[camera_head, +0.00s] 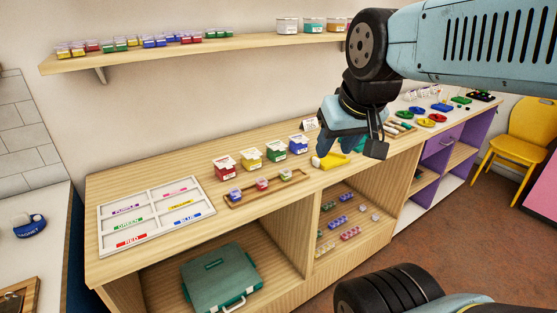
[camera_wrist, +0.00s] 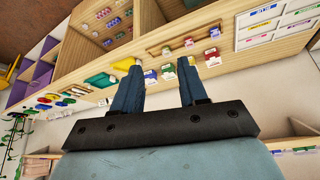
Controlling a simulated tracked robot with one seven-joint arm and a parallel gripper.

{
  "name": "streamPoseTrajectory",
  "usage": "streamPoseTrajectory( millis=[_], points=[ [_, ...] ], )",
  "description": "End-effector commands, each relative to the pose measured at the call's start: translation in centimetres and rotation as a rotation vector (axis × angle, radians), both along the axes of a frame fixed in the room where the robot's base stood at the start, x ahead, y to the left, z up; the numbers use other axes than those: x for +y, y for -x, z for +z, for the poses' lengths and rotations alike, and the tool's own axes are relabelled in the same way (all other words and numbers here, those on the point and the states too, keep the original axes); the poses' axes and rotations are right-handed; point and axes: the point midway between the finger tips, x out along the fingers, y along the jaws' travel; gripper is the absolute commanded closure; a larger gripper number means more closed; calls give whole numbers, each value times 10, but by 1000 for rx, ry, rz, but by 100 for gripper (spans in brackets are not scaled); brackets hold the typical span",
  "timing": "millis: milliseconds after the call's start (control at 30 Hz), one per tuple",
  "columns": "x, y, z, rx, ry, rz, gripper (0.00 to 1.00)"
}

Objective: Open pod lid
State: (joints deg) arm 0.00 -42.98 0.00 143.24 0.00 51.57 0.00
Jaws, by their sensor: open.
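Several small lidded pods sit on the wooden bench: a red one (camera_head: 225,168), a yellow one (camera_head: 250,157), a green one (camera_head: 275,151) and a blue one (camera_head: 298,146). Three smaller pods, the middle one here (camera_head: 262,184), sit in a shallow wooden tray (camera_head: 240,200). Which pod is meant cannot be told. My gripper (camera_wrist: 158,76) is open and empty. In the head view it hangs over the bench to the right of the blue pod, above a yellow object (camera_head: 330,161). The wrist view looks inverted; the red pod (camera_wrist: 212,58) shows beyond the fingers.
A white labelled sorting board (camera_head: 155,213) lies at the bench's left. A teal case (camera_head: 220,280) stands in the lower shelf. A wall shelf (camera_head: 200,46) with containers runs above. A purple cabinet (camera_head: 440,150) and yellow chair (camera_head: 530,140) stand at right.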

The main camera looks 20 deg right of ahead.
Motion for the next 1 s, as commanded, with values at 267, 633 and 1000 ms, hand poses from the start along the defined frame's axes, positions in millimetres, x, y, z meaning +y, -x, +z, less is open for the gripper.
streamPoseTrajectory(
  millis=[267,633,1000],
  points=[
    [0,0,0,0,0,0,55],
    [-2,-45,5,86,-11,57,42],
    [-5,-138,-10,247,-4,160,42]
  ],
)
